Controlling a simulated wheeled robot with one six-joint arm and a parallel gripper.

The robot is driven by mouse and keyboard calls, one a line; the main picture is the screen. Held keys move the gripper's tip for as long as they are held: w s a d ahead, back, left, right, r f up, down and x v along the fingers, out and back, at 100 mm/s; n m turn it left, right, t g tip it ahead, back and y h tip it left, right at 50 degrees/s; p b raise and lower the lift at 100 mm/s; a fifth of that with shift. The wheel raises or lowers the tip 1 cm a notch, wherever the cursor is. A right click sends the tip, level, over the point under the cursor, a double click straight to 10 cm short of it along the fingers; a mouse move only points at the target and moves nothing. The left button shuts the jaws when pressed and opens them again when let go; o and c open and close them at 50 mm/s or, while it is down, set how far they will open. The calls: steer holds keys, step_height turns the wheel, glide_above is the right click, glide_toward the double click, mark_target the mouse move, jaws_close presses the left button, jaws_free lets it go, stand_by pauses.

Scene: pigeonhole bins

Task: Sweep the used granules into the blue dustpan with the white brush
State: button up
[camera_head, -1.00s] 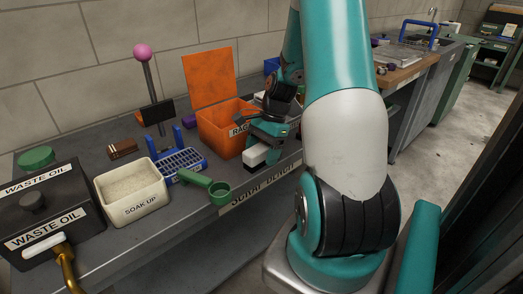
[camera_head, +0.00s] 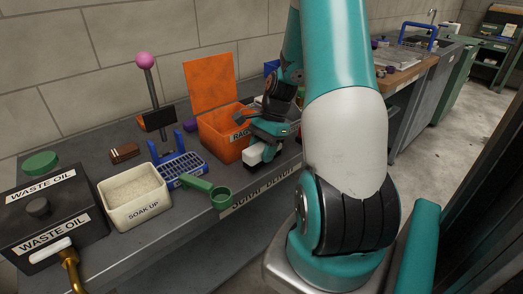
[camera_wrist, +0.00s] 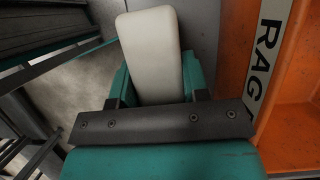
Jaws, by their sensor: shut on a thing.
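My gripper (camera_head: 267,141) is low at the bench's front edge, beside the orange rag bin. It is shut on a white block-shaped thing, which looks like the white brush (camera_head: 256,155). In the wrist view the white brush (camera_wrist: 150,50) sits between the teal fingers; its bristles are not visible. A blue slatted piece (camera_head: 184,168) lies on the bench to the left; I cannot tell whether it is the dustpan. Pale granules (camera_head: 134,187) fill a cream tub marked SOAK UP. I cannot make out used granules on the bench; my arm hides part of it.
The orange rag bin (camera_head: 218,143) with raised lid stands just left of my gripper. A green scoop (camera_head: 220,198), pink-knobbed post (camera_head: 144,62), wooden brush (camera_head: 124,153) and black waste oil box (camera_head: 40,215) crowd the left. An aisle floor (camera_head: 455,150) opens at right.

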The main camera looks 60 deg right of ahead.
mark_target(257, 148)
steer(key=shift+r+p, duration=2.95)
steer(key=shift+r, duration=0.2)
steer(key=shift+f, duration=0.1)
